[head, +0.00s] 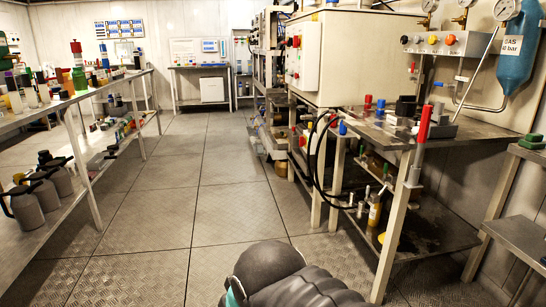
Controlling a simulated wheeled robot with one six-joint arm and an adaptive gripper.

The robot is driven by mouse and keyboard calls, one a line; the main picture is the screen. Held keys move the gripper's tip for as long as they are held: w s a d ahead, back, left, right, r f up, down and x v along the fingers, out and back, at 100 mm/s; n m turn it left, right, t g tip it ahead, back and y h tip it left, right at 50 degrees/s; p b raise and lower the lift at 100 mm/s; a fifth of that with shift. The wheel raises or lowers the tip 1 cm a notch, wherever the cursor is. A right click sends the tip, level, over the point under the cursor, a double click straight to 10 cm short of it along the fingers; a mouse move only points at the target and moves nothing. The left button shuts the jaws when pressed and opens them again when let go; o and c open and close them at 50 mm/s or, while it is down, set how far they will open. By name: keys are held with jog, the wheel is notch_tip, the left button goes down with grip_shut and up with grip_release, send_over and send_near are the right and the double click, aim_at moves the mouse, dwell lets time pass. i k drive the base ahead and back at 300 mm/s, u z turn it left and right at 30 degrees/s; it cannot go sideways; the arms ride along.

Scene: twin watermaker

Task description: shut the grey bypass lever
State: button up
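I cannot make out a grey bypass lever for certain in the head view. A red-handled upright lever (424,124) stands at the near corner of the right bench. A small blue-tipped handle (439,84) sits on pipework above that bench. A slanted grey rod (476,72) rises beside the blue gas bottle (520,50); I cannot tell whether it is a lever or a pipe. Dark rounded links of my own arm show at the bottom centre. My gripper is not in view, so its opening is hidden.
The right bench (464,131) has a lower shelf with bottles, and black hoses (319,165) hang at its left side. A long bench (70,101) with bottles and jugs lines the left. The tiled floor (190,190) between them is clear.

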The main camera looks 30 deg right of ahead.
aim_at(367, 199)
jog(key=z, duration=1.6)
jog(key=k, duration=0.85)
jog(key=u, duration=0.4)
jog(key=i, duration=1.55)
jog(key=u, duration=0.3)
